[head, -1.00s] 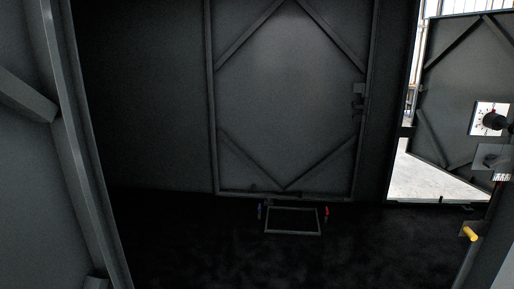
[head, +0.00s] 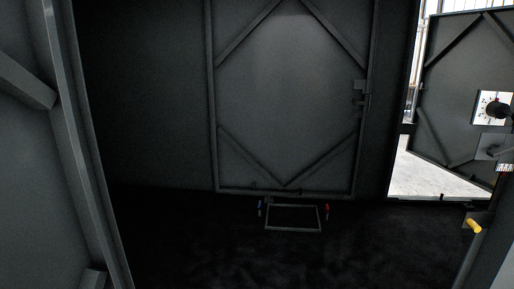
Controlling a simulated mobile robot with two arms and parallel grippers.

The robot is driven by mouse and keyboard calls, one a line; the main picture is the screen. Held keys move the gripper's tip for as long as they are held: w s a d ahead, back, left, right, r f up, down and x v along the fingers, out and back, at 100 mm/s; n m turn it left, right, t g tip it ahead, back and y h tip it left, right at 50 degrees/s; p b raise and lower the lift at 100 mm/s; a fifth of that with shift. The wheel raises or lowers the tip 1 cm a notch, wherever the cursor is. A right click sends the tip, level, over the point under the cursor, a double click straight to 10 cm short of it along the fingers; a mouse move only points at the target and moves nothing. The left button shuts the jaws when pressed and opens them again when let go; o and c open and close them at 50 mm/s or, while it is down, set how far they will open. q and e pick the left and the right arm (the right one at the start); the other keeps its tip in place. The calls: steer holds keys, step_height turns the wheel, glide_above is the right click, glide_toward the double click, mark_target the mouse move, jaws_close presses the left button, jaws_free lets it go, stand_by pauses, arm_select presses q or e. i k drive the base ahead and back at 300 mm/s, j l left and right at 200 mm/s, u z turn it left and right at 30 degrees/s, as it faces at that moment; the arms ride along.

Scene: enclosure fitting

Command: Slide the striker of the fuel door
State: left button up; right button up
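A closed dark door panel (head: 285,95) with diagonal braces stands at the back of the enclosure. A small latch-like fitting (head: 360,98) sits on its right edge; it could be a striker, but it is too small and dark to be sure. I cannot tell which panel is the fuel door. Another braced door (head: 450,90) stands open at the right. Neither of my grippers can be made out in the head view.
A rectangular frame (head: 293,229) is on the dark floor, with small blue (head: 260,204) and red (head: 327,209) pieces at its sides. A yellow handle (head: 474,226) is at lower right. A large braced panel (head: 28,150) fills the left. A bright opening (head: 430,178) shows at right.

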mark_target(477, 221)
steer(key=z, duration=1.4)
